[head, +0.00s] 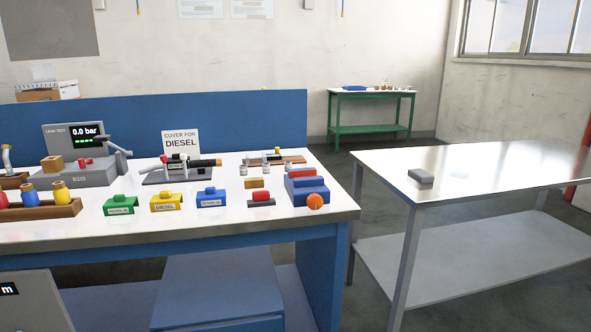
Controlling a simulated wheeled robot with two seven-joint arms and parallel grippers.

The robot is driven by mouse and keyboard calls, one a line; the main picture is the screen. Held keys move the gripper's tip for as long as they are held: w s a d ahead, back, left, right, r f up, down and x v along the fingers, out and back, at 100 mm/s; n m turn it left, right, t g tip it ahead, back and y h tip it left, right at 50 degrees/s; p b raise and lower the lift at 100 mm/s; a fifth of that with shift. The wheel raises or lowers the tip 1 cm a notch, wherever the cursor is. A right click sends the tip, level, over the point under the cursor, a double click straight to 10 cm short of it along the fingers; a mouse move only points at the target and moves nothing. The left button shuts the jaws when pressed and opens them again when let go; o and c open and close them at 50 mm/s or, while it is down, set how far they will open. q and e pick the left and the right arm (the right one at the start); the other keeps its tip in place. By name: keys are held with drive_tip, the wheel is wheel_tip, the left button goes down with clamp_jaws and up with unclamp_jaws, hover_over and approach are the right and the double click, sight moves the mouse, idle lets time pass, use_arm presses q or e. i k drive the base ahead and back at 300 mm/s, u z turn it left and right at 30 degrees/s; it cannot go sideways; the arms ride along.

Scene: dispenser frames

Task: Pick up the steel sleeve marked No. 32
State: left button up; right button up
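Several small steel cylinders stand on the workbench (180,233), right of the black-and-steel device and in front of a brown wooden strip. One steel cylinder (243,169) is at the left of the group, and another (265,166) is to its right. They look like sleeves, but any markings are too small to read, so I cannot tell which is No. 32. Neither of my grippers is in view.
A "COVER FOR DIESEL" sign (181,143) stands behind the device (178,174). A blue block (306,188) and orange ball (315,202) are at right. A mostly bare steel table (480,165) stands beyond a gap.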

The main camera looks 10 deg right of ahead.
sight(243, 168)
drive_tip(key=z, duration=0.45)
drive_tip(key=i, duration=1.45)
drive_tip(key=u, duration=0.7)
